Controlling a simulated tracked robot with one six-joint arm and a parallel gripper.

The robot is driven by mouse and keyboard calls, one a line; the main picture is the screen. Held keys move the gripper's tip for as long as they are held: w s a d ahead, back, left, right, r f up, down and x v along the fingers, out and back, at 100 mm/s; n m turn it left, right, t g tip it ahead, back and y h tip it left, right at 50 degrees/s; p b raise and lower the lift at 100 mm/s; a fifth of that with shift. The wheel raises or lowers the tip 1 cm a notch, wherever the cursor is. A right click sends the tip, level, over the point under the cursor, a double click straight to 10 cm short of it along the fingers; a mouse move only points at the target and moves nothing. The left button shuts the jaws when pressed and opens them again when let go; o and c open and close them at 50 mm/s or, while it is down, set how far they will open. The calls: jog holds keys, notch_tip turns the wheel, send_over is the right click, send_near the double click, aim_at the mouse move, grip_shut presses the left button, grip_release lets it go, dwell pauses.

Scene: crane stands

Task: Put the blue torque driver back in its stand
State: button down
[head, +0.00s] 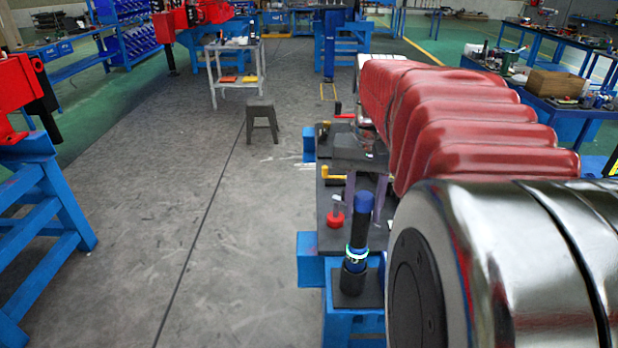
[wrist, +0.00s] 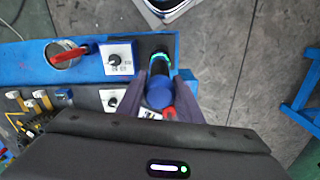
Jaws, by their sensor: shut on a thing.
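The blue torque driver (head: 357,237) has a blue cap, a dark body and a glowing cyan ring. It is nearly upright, its lower end at the black stand (head: 358,296) on the blue bench end. My gripper (head: 364,210) has its two purple-grey fingers on either side of the driver's upper part. In the wrist view the driver's blue cap (wrist: 158,96) sits between the fingers of my gripper (wrist: 161,88), which are shut on it. The stand is mostly hidden behind the driver there, and I cannot tell how deep the driver sits.
A red-based tool (head: 336,217) and a yellow-handled tool (head: 336,172) stand farther along the bench. In the wrist view, a metal cup with a red handle (wrist: 70,56) and a white dial box (wrist: 117,60) are left of the driver.

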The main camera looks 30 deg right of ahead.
jog(key=shift+f, duration=1.2)
jog(key=c, duration=1.2)
grip_release()
jog(key=shift+r, duration=2.5)
notch_tip(320, 180, up, 14)
jog(key=shift+f, duration=0.15)
jog(key=shift+a, duration=0.1)
